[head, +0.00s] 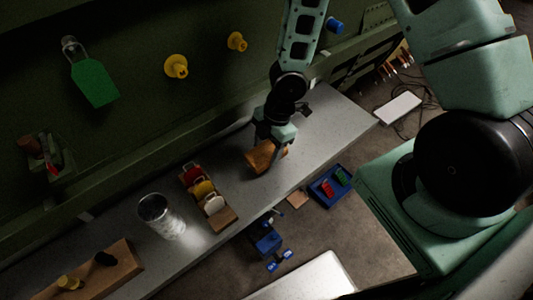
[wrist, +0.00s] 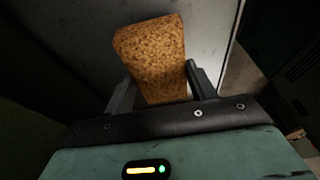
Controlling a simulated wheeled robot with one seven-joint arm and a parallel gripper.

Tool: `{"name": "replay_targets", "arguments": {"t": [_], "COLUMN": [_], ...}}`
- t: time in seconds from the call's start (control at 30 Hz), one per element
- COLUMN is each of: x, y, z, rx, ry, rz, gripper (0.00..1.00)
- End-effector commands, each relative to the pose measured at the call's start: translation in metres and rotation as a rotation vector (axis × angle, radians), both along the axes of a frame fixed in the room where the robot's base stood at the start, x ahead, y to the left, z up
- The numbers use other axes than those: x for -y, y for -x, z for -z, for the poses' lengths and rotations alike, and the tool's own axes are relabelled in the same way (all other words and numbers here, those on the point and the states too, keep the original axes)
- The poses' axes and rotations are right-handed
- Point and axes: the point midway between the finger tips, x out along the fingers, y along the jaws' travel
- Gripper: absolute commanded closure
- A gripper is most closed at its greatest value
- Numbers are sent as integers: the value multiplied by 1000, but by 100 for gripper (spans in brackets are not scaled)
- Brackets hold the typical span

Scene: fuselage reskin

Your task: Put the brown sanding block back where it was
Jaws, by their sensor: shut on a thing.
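The brown sanding block (head: 261,157) is at my gripper (head: 269,143), over the right part of the grey bench. In the wrist view the block (wrist: 152,58) is a speckled tan-brown piece sitting between the two dark fingers of my gripper (wrist: 160,92). The fingers are shut on it, one on each side. In the head view the block is tilted and partly hidden by the gripper. I cannot tell whether it touches the bench top.
The grey bench (head: 325,120) is clear to the right of the block. On its left stand a wooden rack (head: 222,219) with red, yellow and white items, a metal can (head: 155,210) and a wooden board (head: 118,268). A blue tray (head: 325,190) lies below the bench's front edge.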

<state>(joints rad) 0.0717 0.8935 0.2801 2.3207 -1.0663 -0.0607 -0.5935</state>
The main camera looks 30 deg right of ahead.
Motion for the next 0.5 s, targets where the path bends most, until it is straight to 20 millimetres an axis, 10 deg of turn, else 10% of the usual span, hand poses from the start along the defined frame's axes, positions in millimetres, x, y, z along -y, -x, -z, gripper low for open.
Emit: {"name": "replay_targets", "arguments": {"t": [0.5], "x": [0], "y": [0], "z": [26], "rx": [1], "ry": [-1], "rz": [0], "gripper": [63]}}
